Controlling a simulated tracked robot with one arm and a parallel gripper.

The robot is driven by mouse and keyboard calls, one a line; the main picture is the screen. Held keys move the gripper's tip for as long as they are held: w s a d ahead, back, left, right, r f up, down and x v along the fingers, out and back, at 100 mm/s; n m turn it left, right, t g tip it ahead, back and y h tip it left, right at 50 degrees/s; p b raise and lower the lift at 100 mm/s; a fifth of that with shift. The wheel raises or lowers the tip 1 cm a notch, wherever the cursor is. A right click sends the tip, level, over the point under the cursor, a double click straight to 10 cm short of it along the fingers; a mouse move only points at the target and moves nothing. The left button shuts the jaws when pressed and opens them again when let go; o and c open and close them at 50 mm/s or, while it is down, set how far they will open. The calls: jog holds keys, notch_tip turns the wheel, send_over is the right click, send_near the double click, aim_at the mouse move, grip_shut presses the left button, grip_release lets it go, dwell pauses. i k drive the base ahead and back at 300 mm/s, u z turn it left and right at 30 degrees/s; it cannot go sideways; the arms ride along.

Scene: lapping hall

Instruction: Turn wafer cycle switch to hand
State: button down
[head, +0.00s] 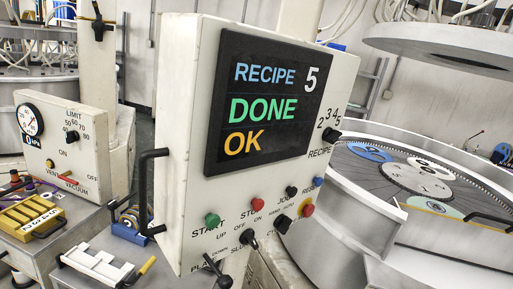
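A white control box (190,150) stands tilted in the middle of the head view. In its bottom row, a black switch (283,223) sits under small lettering that seems to read HAND and AUTO. I take it to be the wafer cycle switch, but its name is not readable and its exact setting is hard to tell. To its left are another black switch (249,240) near OFF and ON, and a lever (217,270) near UP and DOWN. My gripper is not in view.
The box's screen (268,105) reads RECIPE 5, DONE, OK. Green (212,220) and red (258,204) buttons sit above the switches; another red button (308,210) is close right. A black handle (148,190) juts left. A lapping machine (360,190) stands right, a gauge box (65,140) left.

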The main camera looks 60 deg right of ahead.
aim_at(283, 223)
jog(key=z, duration=1.7)
jog(key=k, duration=0.5)
jog(key=u, duration=0.35)
jog(key=i, duration=1.05)
jog(key=z, duration=0.3)
